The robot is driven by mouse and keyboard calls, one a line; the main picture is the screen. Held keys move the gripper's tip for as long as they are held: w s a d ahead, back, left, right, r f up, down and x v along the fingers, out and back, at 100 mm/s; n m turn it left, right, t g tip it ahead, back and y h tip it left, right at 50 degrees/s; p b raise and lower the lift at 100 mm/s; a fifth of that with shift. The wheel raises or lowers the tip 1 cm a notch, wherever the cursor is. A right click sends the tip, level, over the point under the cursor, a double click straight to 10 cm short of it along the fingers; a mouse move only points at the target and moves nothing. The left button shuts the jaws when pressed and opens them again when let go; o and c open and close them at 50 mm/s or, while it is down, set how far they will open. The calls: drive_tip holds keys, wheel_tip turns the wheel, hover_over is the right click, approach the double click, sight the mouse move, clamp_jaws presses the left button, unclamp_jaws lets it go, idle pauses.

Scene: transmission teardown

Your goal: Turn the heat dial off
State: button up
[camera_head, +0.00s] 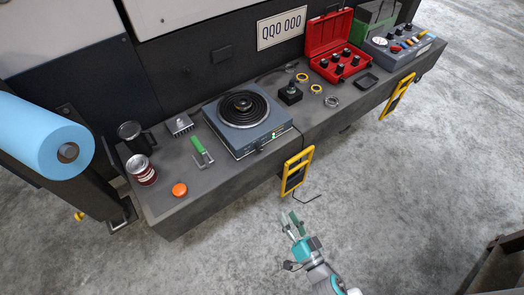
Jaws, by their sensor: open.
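The grey hot plate (228,132) with a black coil burner (243,105) stands on the dark bench in the head view. Its front panel faces the floor side and carries a small lit green indicator (273,136). A small dark knob (259,149), apparently the heat dial, is at the left part of that front panel; its pointer is too small to read. My gripper (293,224) is open and empty over the floor in front of the bench, below and right of the hot plate, well apart from the dial.
Yellow-framed handles (296,170) stick out from the bench front. A green-handled tool (200,147), orange cap (180,190), can (141,170) and black mug (135,137) stand left. A black joystick box (290,93) and open red case (333,47) stand right. The floor in front is mostly free.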

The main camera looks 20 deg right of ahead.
sight(260, 150)
drive_tip(key=w+f+m+y, duration=0.1)
drive_tip(key=w, duration=0.9)
drive_tip(key=w+f+y, duration=0.1)
drive_tip(key=w, duration=0.8)
drive_tip(key=w+f+m+g+y, duration=0.1)
drive_tip(key=w, duration=0.9)
drive_tip(key=shift+w+d+f+m, duration=0.2)
drive_tip(key=shift+w+f+m, duration=0.05)
drive_tip(key=shift+w+m, duration=0.1)
clamp_jaws()
